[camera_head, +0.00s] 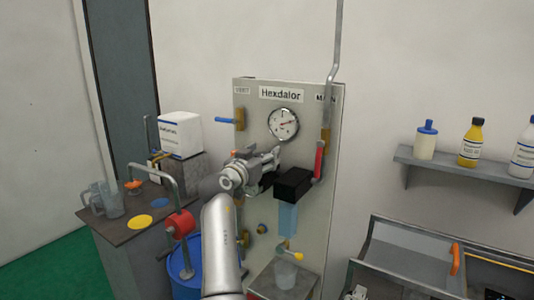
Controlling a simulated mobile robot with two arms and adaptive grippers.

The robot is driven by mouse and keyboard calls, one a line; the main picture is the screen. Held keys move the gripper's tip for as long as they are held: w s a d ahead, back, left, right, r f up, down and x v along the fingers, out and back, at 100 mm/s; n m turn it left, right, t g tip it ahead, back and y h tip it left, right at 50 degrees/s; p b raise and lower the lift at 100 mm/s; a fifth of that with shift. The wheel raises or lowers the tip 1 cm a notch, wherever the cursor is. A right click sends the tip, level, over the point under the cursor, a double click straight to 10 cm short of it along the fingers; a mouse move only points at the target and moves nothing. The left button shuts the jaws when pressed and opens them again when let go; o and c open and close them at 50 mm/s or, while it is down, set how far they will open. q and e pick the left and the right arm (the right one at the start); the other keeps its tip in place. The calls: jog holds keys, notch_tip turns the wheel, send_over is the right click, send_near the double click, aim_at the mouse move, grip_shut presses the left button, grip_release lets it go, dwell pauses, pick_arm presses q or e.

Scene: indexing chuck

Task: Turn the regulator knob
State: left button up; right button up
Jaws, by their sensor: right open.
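The panel (310,225) labelled "Hexdalor" stands upright in the middle of the view. A round gauge (284,123) is on its upper part. Below the gauge is a black block (293,184) with a pale blue bowl (288,218) under it. I cannot make out a separate regulator knob; part of this area is hidden by my gripper. My right gripper (270,162) is open, just above and left of the black block, in front of the panel. I cannot tell whether it touches anything. My left gripper is not in view.
A red lever (319,160) and pipe are right of the block; a blue-handled valve (228,121) is at upper left. A yellow tap (296,254) is below. A side bench (115,228) holds jugs and a white box (180,134). A bottle shelf (440,168) is at right.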

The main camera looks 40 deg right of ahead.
jog(key=shift+a, duration=0.2)
jog(key=shift+r, duration=0.1)
jog(key=shift+c, duration=0.8)
jog(key=shift+s, duration=0.1)
jog(key=c, duration=0.9)
jog(key=n+t+y+p, duration=0.2)
jog(key=t+p, duration=0.1)
jog(key=shift+r, duration=0.15)
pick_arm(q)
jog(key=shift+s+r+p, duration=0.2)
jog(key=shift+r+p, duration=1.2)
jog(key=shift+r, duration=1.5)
pick_arm(e)
jog(key=shift+n+t+y, duration=0.9)
jog(key=shift+n+y, duration=0.1)
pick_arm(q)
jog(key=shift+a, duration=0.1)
pick_arm(e)
jog(key=o, duration=1.1)
jog(key=shift+d+f, duration=0.1)
jog(key=shift+f, duration=0.1)
jog(key=shift+c, duration=0.2)
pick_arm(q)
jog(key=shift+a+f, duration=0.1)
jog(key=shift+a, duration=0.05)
